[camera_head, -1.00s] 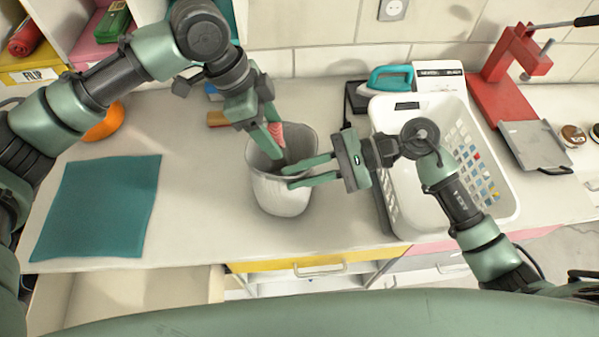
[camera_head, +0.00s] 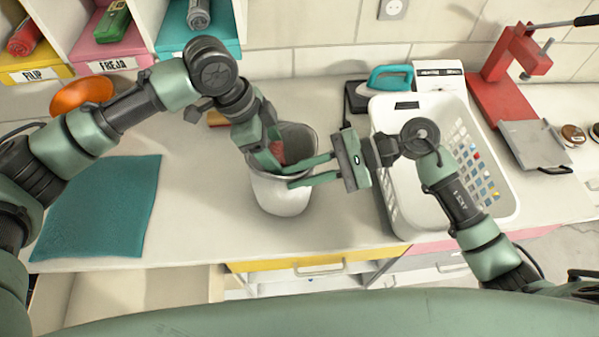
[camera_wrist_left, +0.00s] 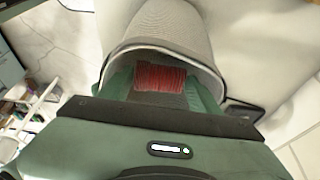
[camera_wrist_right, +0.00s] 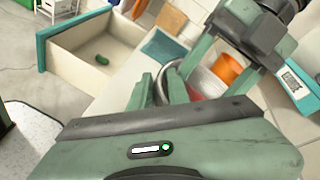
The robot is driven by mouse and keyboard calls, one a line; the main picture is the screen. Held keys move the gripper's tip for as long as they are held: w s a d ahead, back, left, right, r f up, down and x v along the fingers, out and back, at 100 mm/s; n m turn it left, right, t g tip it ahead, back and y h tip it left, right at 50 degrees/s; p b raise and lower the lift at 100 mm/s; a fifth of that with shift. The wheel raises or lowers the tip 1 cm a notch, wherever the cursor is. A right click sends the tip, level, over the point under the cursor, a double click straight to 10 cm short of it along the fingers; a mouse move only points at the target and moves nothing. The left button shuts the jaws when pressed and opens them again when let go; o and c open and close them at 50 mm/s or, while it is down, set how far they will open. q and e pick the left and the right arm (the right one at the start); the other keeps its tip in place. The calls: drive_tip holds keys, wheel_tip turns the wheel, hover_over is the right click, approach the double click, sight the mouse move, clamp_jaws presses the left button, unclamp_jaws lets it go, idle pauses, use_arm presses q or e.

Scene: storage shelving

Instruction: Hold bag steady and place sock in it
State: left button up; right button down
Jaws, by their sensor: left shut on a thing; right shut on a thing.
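The bag (camera_head: 282,196) is a whitish-grey upright open sack on the counter, in the middle of the head view. My right gripper (camera_head: 290,175) is shut on its rim from the right side. My left gripper (camera_head: 272,163) points down into the bag's mouth, its fingers partly inside. It is shut on a red ribbed sock (camera_wrist_left: 160,78), seen between the fingers in the left wrist view, below the bag's rim. The sock's lower part is hidden inside the bag.
A white laundry basket (camera_head: 400,215) stands close on the right, with a teal iron (camera_head: 390,77) behind it. A teal cloth (camera_head: 98,208) lies on the left. Labelled cubbies and an orange bowl (camera_head: 82,95) are at the back left. The counter front is clear.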

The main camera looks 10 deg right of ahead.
drive_tip(key=shift+f, duration=0.4)
use_arm(q)
drive_tip(key=o, duration=1.4)
drive_tip(key=v, duration=1.2)
drive_tip(key=shift+s, duration=0.15)
use_arm(e)
drive_tip(key=c, duration=1.3)
unclamp_jaws()
use_arm(q)
drive_tip(key=shift+w, duration=0.25)
use_arm(e)
drive_tip(key=shift+w, duration=0.2)
drive_tip(key=shift+r, duration=0.1)
